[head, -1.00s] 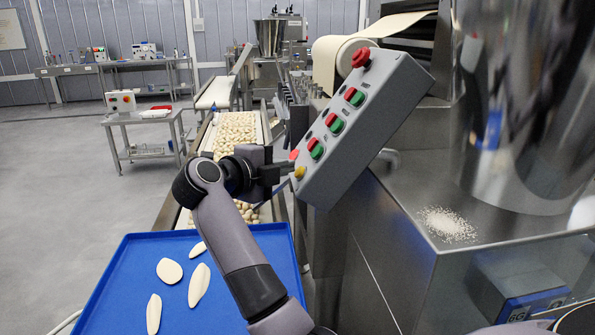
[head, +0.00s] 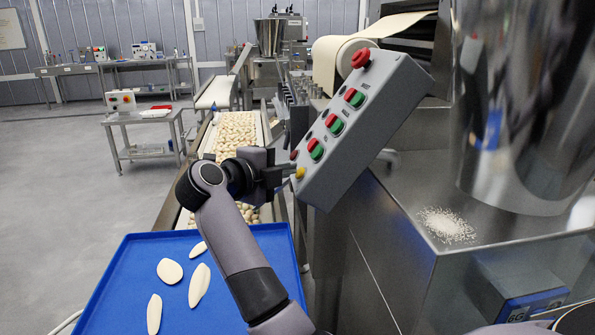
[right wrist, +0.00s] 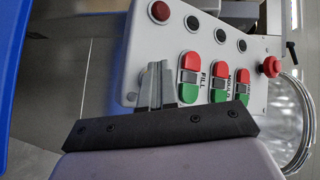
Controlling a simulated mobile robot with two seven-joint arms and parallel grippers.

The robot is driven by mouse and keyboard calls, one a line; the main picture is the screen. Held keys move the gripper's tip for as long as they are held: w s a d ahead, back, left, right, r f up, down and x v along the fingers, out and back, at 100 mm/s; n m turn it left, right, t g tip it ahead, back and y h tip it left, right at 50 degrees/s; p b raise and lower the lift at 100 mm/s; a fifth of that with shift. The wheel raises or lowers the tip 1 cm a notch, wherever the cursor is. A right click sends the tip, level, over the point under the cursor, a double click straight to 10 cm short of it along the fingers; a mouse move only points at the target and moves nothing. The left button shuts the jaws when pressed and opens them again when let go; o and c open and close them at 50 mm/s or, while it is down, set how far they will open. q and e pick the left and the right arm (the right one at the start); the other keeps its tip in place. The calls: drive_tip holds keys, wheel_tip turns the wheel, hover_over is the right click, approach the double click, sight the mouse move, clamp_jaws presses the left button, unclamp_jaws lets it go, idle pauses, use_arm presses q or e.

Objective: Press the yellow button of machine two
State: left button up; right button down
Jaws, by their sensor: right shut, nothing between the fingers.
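The grey control box (head: 362,125) is tilted and carries red-green switches and a red mushroom button. The yellow button (head: 300,173) sits at its lower left corner, beside a dark red round lamp (head: 294,155). My right gripper (head: 286,171) is shut and empty, its fingertips at the yellow button; I cannot tell whether they press it. In the right wrist view the shut fingers (right wrist: 152,85) reach the box face (right wrist: 140,40) and the yellow button is hidden. The lamp (right wrist: 159,11) shows there too. My left gripper is not in view.
A blue tray (head: 115,285) with several pale dough pieces lies at the lower left. A conveyor with filled pasta (head: 236,135) runs behind my right arm. A steel machine body (head: 400,225) with a spill of flour fills the right. Floor at the left is open.

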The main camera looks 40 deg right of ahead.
drive_tip(key=shift+w+a+r+p, duration=0.3)
drive_tip(key=shift+a+r+p, duration=0.1)
drive_tip(key=shift+a, duration=0.05)
drive_tip(key=w+a+r+p, duration=0.2)
drive_tip(key=a+r, duration=0.1)
drive_tip(key=shift+a, duration=0.25)
idle(0.3)
drive_tip(key=shift+a, duration=0.1)
idle(0.7)
